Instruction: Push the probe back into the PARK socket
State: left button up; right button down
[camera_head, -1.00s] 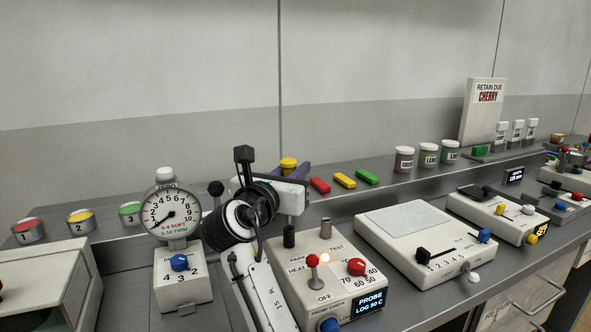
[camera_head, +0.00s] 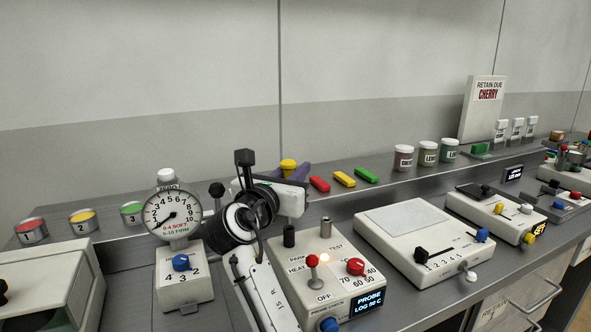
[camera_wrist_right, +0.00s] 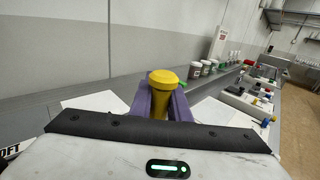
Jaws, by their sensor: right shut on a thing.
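My right gripper (camera_head: 298,172) is partly hidden behind its own wrist in the head view. Its purple fingers are shut on a yellow-topped probe (camera_wrist_right: 161,88), upright between them in the wrist view. The probe's yellow top (camera_head: 288,166) also shows in the head view; its lower end is hidden. The white probe box (camera_head: 331,299) has a black PARK socket (camera_head: 289,236) at its back left and a metal TEST socket (camera_head: 326,228) to the right. The gripper appears above and behind the PARK socket; I cannot tell whether the probe touches it. My left gripper is out of view.
A dial gauge (camera_head: 172,214) stands left of my right arm. The box carries a red-tipped lever (camera_head: 312,262) and a red knob (camera_head: 356,266). A flat white device (camera_head: 401,222) stands to the right. Coloured blocks (camera_head: 344,179) lie on the shelf behind.

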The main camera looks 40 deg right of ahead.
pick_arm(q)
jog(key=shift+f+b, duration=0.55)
pick_arm(e)
jog(key=shift+f, duration=2.6)
jog(key=c, duration=1.6)
grip_release()
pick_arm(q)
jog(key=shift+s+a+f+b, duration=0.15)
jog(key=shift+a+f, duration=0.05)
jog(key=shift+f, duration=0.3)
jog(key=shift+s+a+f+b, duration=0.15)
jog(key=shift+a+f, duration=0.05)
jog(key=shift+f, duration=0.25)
pick_arm(e)
jog(key=v, duration=1)
jog(key=shift+s+a, duration=0.1)
jog(key=shift+s, duration=0.05)
